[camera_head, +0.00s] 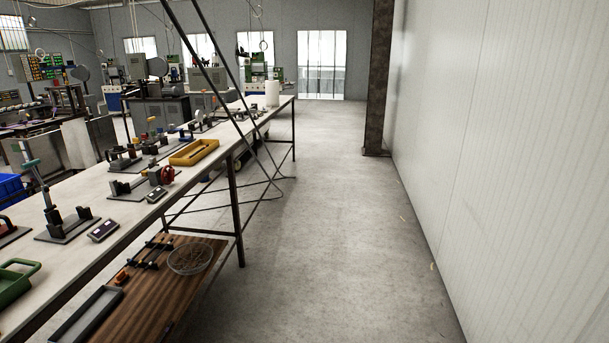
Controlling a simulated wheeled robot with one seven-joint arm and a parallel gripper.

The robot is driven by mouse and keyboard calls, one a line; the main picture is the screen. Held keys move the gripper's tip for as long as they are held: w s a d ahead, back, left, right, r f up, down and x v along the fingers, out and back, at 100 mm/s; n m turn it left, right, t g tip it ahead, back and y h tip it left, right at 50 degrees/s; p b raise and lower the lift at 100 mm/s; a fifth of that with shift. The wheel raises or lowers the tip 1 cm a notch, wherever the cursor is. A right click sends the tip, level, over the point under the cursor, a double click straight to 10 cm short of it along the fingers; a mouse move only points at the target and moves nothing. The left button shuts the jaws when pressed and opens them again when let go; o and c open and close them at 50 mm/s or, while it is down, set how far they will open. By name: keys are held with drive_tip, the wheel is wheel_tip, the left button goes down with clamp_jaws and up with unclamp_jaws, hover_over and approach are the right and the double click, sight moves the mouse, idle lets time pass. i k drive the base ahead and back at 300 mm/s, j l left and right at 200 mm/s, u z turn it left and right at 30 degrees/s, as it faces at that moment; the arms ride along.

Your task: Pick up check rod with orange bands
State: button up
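I cannot clearly make out a check rod with orange bands. Some thin dark rod-like parts (152,252) lie on a brown wooden surface (160,300) at the lower left, below the level of the long bench top. A small orange piece (122,277) is beside them, but it is too small to tell whether it belongs to a rod. My gripper is not in view.
A long white bench (60,268) runs along the left, carrying several fixtures, a yellow tray (194,152) and a green bin (15,284). A round wire basket (190,258) and grey tray (87,315) rest on the wooden surface. The floor aisle (335,220) is clear beside the right wall (500,150).

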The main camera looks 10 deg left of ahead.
sight(204, 147)
drive_tip(key=i+u, duration=0.2)
drive_tip(key=i, duration=0.45)
drive_tip(key=i+u, duration=0.25)
drive_tip(key=i, duration=0.4)
drive_tip(key=i+l+u, duration=0.2)
drive_tip(key=i, duration=0.4)
drive_tip(key=i+j+u, duration=0.1)
drive_tip(key=i+j, duration=0.15)
drive_tip(key=i, duration=0.25)
drive_tip(key=i+j+u, duration=0.15)
drive_tip(key=i, duration=0.35)
drive_tip(key=i+j+u, duration=0.1)
drive_tip(key=i+j, duration=0.15)
drive_tip(key=i, duration=0.25)
drive_tip(key=i+j, duration=0.35)
